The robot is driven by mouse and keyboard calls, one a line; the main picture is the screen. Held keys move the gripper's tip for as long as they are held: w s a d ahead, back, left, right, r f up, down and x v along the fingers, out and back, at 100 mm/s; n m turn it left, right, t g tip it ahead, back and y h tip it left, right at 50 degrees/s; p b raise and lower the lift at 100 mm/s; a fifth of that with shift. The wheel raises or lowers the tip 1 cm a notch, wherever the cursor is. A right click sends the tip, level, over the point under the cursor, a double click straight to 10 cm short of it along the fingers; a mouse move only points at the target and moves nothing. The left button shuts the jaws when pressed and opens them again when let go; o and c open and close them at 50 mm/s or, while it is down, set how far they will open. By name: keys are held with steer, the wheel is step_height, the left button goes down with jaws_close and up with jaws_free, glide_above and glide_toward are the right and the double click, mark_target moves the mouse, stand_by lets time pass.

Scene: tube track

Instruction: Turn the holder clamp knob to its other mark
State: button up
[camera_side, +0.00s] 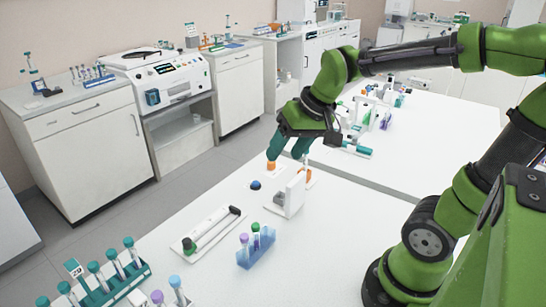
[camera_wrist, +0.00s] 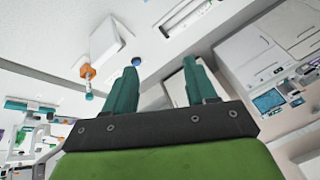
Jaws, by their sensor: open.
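The white upright holder (camera_side: 294,192) stands on the near bench; it also shows in the wrist view (camera_wrist: 112,38). An orange part (camera_wrist: 88,72) beside it, with a small teal-ended piece, looks like the clamp knob. I cannot make out its marks or which one it points at. A round blue button-like piece (camera_side: 255,184) lies left of the holder and shows in the wrist view (camera_wrist: 137,61). My gripper (camera_side: 287,163) is above and behind the holder, its teal fingers apart and empty. In the wrist view my gripper (camera_wrist: 160,65) has the orange part outside its left finger.
A white tray with a black-ended rod (camera_side: 212,230), a blue rack with several tubes (camera_side: 256,246) and a teal tube rack (camera_side: 112,281) stand nearer the camera. Another bench with equipment (camera_side: 355,148) lies behind. The bench right of the holder is clear.

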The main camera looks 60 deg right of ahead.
steer(key=w+d+f+n+g, duration=0.1)
steer(key=w+d+f+g, duration=0.1)
steer(key=w+d, duration=0.9)
steer(key=n+g+h, duration=0.1)
steer(key=n+g, duration=0.2)
steer(key=n, duration=0.1)
glide_above(271, 165)
step_height(271, 165, down, 6)
steer(key=d+r+n, duration=0.1)
steer(key=r+n, duration=0.1)
steer(key=n, duration=0.1)
steer(key=f, duration=1.6)
steer(key=shift+w+d+f, duration=0.15)
steer(key=shift+w+f, duration=0.15)
steer(key=shift+f, duration=0.05)
steer(key=shift+c, duration=0.4)
jaws_close()
